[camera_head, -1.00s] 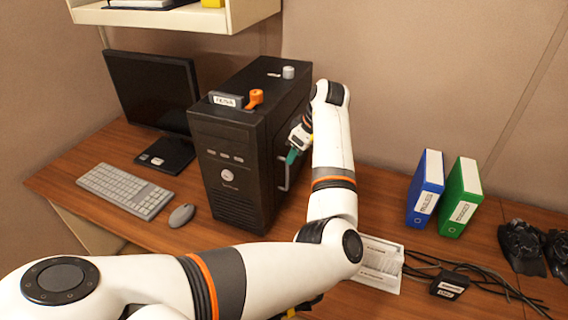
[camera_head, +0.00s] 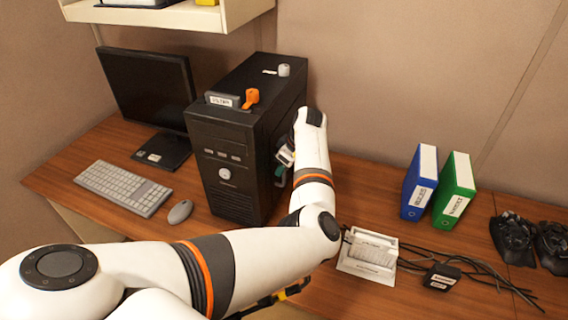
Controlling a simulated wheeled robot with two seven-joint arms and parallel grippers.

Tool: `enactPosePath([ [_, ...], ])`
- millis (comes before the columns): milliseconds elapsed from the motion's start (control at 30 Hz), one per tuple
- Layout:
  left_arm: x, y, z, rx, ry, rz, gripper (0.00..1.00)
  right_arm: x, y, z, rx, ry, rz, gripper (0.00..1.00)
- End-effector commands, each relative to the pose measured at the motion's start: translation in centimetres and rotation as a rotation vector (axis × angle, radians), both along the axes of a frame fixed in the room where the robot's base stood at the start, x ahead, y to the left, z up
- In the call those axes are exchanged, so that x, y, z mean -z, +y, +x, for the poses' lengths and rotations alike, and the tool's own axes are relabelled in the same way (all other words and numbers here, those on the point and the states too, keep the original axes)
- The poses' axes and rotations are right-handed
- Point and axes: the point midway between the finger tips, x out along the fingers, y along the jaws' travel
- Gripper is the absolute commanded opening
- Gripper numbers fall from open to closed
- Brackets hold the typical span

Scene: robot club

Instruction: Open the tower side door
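The black computer tower (camera_head: 225,165) stands upright on the wooden desk. Its side door is the right-hand face (camera_head: 268,135), largely hidden behind my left arm, and it looks closed. My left gripper (camera_head: 281,172) is at that side face, beside the spot where the door's handle showed before. A green fingertip shows there, but the arm hides the rest, so I cannot tell whether it is open or shut on the handle. An orange latch knob (camera_head: 251,97) and a grey knob (camera_head: 285,70) are on the tower's top. My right gripper is not clearly visible.
A monitor (camera_head: 148,90), a keyboard (camera_head: 122,188) and a mouse (camera_head: 180,211) are left of the tower. A white tray (camera_head: 369,254), cables with a black box (camera_head: 441,277), a blue binder (camera_head: 419,183) and a green binder (camera_head: 453,192) are to the right. A shelf (camera_head: 226,14) hangs above.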

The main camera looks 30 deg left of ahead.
Motion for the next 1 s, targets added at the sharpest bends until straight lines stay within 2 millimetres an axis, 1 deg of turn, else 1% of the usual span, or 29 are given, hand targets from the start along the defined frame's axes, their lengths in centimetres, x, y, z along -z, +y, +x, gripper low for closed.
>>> enactPosePath([
  [267,0.26,0.13,-0.01,0.000,-0.001,0.000,0.33,-0.03,0.05,-0.04,0.001,0.000,0.001,0.50],
  [300,0.25,0.12,-0.01,0.000,0.000,0.000,0.31,-0.03,0.09,-0.04,0.001,0.000,0.001,0.50],
  [500,0.24,0.11,-0.01,0.000,0.000,0.000,0.00,-0.03,0.41,-0.05,0.002,0.001,0.005,0.50],
  [833,0.24,0.08,-0.02,-0.005,0.000,0.000,0.00,0.08,0.58,-0.08,0.001,0.001,0.007,0.50],
  [1000,0.35,0.04,-0.09,-0.045,0.000,0.000,0.00,0.62,0.60,-0.16,0.000,0.002,0.008,0.50],
])
